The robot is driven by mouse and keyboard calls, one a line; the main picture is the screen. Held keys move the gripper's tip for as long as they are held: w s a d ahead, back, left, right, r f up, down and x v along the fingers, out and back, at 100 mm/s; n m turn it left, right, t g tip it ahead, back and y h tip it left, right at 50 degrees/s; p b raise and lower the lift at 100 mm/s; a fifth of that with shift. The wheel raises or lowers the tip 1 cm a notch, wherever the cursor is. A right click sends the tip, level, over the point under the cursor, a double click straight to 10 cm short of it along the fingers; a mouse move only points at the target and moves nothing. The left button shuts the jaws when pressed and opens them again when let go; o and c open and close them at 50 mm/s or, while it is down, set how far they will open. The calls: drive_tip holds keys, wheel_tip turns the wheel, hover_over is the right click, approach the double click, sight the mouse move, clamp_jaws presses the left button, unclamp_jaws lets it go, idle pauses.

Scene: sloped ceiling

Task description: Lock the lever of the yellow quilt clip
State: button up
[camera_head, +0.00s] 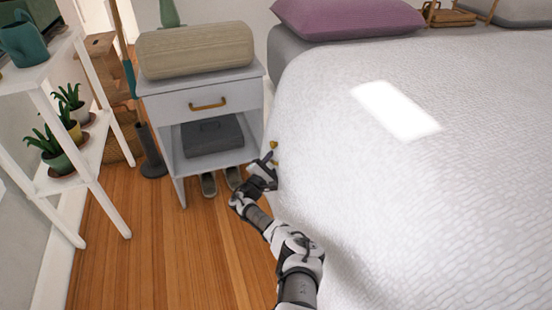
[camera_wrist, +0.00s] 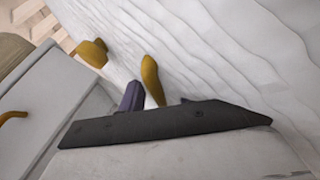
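The yellow quilt clip shows as two small mustard-yellow parts at the quilt's side edge. In the head view, the clip (camera_head: 274,145) is just above my gripper (camera_head: 266,166). In the wrist view, a blocky yellow part (camera_wrist: 92,52) sits at upper left and a slim yellow lever-like part (camera_wrist: 151,80) stands nearer the middle. My dark gripper (camera_wrist: 134,98) crosses the lower wrist view, with one purple-grey finger beside the slim part's lower end. Whether they touch is unclear. The second finger is not clearly visible, so its opening cannot be judged.
The white quilt (camera_head: 420,190) covers the bed on the right. A pale nightstand (camera_head: 172,106) with a drawer stands left of the gripper, also in the wrist view (camera_wrist: 50,100). Shoes (camera_head: 209,184) lie below it. Wooden floor (camera_head: 170,260) is open at lower left, beside a white plant shelf (camera_head: 98,125).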

drive_tip(key=shift+s, duration=0.1)
drive_tip(key=p+v, duration=0.4)
drive_tip(key=v, duration=0.9)
drive_tip(key=shift+s+a, duration=0.25)
drive_tip(key=shift+f, duration=0.1)
